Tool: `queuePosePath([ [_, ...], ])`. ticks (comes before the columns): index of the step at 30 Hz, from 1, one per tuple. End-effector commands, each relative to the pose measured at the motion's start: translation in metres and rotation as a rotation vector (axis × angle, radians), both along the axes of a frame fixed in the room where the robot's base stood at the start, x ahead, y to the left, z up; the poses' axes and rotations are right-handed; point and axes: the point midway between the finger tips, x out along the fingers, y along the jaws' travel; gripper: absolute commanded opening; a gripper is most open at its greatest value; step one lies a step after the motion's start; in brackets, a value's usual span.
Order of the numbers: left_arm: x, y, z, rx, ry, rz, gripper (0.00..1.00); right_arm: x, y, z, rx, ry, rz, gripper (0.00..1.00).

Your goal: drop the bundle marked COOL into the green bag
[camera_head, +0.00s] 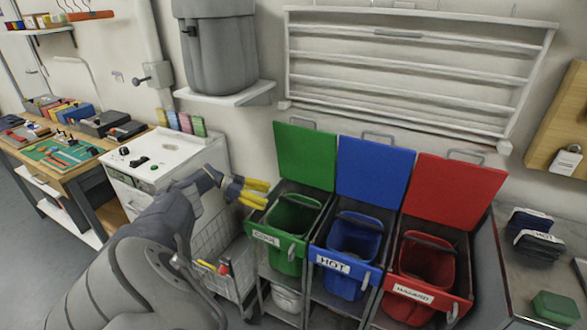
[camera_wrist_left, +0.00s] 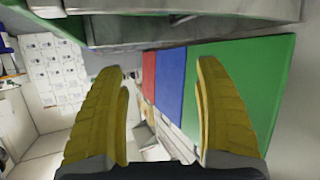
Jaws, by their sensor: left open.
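The green bag (camera_head: 286,240) hangs in the left frame of a row of three, its green lid (camera_head: 305,155) raised and its mouth open. Its white label is too small to read surely. My left gripper (camera_head: 266,193) is open and empty, its yellow fingers just left of the bag's rim. In the left wrist view, nothing is between the fingers (camera_wrist_left: 163,72); the green lid (camera_wrist_left: 245,85) is behind the right finger. Dark folded bundles (camera_head: 535,243) lie at the right; the front label seems to read HOT. I cannot make out a COOL mark. My right gripper is not in view.
A blue bag (camera_head: 345,270) marked HOT and a red bag (camera_head: 425,265) stand right of the green one, lids raised. A green block (camera_head: 555,307) lies on the right metal counter (camera_head: 520,285). A white cabinet (camera_head: 165,150) and wire basket (camera_head: 235,275) are at the left.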

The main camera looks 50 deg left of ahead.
Motion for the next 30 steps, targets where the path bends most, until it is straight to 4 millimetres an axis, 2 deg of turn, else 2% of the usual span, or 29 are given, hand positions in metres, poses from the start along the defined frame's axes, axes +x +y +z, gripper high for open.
queuePosePath([
  [7,-0.017,0.016,0.01,0.001,0.0,0.001,0.7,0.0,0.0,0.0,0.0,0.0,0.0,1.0],
  [19,-0.021,0.02,0.012,0.001,-0.001,0.0,0.7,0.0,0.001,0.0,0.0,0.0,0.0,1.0],
  [26,-0.021,0.019,0.011,-0.002,-0.003,-0.001,0.7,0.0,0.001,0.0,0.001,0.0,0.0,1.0],
  [30,-0.015,0.0,-0.002,-0.025,-0.05,-0.019,0.7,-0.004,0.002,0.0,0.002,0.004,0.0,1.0],
])
